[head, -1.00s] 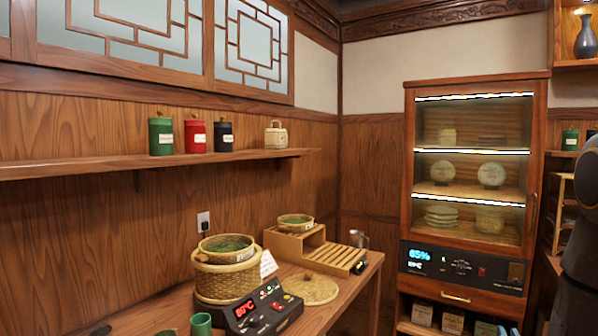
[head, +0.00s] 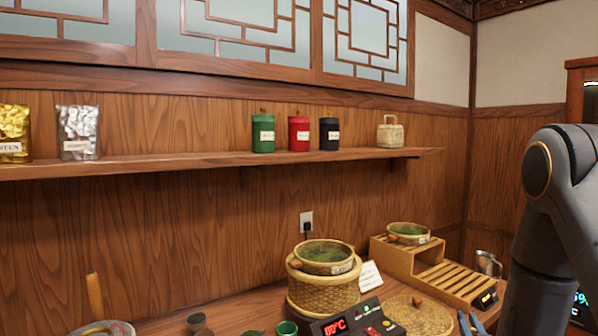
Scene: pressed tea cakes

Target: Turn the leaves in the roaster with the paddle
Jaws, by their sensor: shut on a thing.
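A pale metal rim (head: 105,328), perhaps the roaster's, shows at the bottom left edge; any leaves inside it are hidden. A wooden handle (head: 95,293) stands up behind this rim; I cannot tell whether it belongs to the paddle. My gripper (head: 468,324) shows only as two dark fingertips at the bottom edge, right of the woven mat. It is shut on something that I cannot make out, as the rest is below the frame. The gripper is far to the right of the rim and the wooden handle.
A steamer basket (head: 322,290) with green leaves stands behind a control box (head: 345,325) reading red digits. A slatted wooden stand (head: 450,278) and metal jug (head: 488,262) are to the right. A green cup (head: 286,328) is in front. The wall shelf (head: 210,160) holds tins and bags.

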